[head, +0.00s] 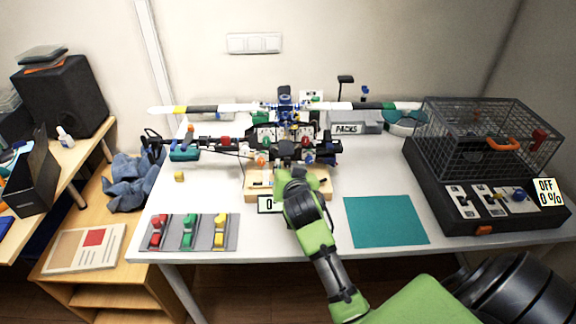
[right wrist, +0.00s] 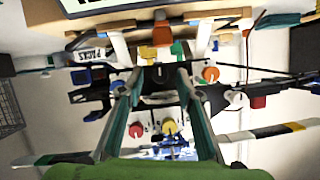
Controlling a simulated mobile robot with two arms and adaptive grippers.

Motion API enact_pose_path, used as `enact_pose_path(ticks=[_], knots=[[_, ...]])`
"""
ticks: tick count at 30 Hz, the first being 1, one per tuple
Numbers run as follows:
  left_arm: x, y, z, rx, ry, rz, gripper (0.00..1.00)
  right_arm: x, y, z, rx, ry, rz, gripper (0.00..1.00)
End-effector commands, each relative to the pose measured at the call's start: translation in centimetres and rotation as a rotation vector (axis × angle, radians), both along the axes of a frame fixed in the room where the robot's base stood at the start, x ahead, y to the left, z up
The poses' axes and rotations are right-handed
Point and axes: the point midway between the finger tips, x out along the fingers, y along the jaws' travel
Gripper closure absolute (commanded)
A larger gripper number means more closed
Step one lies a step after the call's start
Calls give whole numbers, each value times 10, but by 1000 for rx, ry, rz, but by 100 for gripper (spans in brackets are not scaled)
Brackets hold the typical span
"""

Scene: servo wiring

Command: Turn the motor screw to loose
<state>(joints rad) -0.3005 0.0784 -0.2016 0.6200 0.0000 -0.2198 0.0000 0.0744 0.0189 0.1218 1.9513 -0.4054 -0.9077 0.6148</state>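A model craft with a long striped propeller (head: 210,108) and dark arms stands in the middle of the table on a wooden base (head: 318,181). Small coloured knobs sit on it, among them a red one (head: 223,141) and an orange one (head: 262,160). I cannot tell which is the motor screw. My right gripper (head: 288,170) is at the front of the craft, partly hiding it. In the right wrist view its two fingers (right wrist: 158,72) are apart, with an orange knob (right wrist: 162,33) beyond them. I cannot tell whether they touch anything. My left gripper is not in view.
A black mesh cage unit (head: 487,150) with a sign reading OFF 0% (head: 546,192) stands at the right. A teal mat (head: 386,221) lies front right. A grey board with coloured switches (head: 189,232) lies front left. A small display (head: 269,204) is by the wooden base.

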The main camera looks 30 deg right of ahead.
Motion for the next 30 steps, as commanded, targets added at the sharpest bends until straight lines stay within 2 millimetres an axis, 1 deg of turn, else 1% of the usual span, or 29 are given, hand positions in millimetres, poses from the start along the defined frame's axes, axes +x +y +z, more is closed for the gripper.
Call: enact_pose_path(ticks=[3, 4, 7, 8, 15, 20, 26, 30], knots=[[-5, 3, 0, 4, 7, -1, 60, 0, 0, 0, 0, 0, 0, 68], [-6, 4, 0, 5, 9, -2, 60, 0, 0, 0, 0, 0, 0, 73], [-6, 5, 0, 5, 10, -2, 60, 0, 0, 0, 0, 0, 0, 99], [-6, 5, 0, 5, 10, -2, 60, 0, 0, 0, 0, 0, 0, 100], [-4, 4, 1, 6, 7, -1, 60, 0, 0, 0, -5, 3, 0, 100], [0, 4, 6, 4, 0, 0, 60, 1, 1, 2, -35, 22, 0, 100], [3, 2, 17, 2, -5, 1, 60, 2, 3, 3, -128, 81, 1, 100], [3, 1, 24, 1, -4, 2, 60, 3, 4, 3, -228, 141, 1, 100]])
